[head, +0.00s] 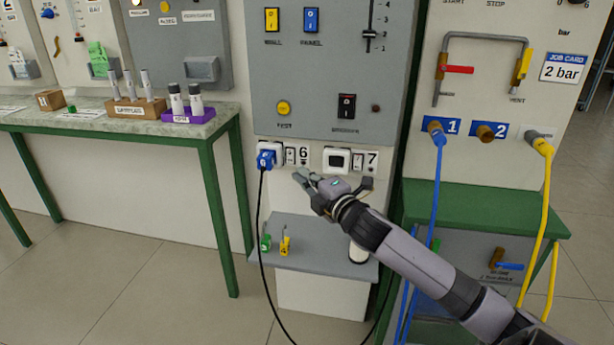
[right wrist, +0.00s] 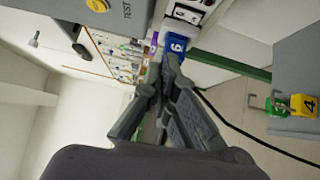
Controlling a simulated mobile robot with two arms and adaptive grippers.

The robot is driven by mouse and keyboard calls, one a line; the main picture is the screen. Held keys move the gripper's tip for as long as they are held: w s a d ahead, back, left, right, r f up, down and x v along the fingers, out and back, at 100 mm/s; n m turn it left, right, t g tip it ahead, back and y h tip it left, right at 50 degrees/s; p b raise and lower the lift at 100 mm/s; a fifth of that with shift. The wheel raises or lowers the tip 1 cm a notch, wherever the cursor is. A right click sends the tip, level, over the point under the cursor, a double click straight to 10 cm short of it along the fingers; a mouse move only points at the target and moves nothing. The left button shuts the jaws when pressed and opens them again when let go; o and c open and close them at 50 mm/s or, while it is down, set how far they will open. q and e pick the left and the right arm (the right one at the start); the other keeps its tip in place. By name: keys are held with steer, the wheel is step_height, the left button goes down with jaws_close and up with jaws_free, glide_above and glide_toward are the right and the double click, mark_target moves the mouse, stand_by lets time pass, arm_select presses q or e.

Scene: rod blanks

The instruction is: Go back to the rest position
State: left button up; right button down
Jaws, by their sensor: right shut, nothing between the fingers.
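My right gripper (head: 300,176) is in front of the socket panel, its arm coming in from the lower right. Its fingers are shut and empty. In the head view this blue plug (head: 266,159) sits in the left socket beside the number 6, with a black cable hanging down. The fingertips appear to its right and a little lower, apart from it. My left gripper is not in view.
A grey shelf (head: 315,262) below holds a green piece (head: 265,242), a yellow piece (head: 285,244) and a white cylinder (head: 358,253), partly behind my arm. A green bench (head: 480,212) with blue and yellow hoses stands right. A table (head: 215,125) with vials in holders stands left.

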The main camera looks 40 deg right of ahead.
steer(key=shift+s, duration=0.4)
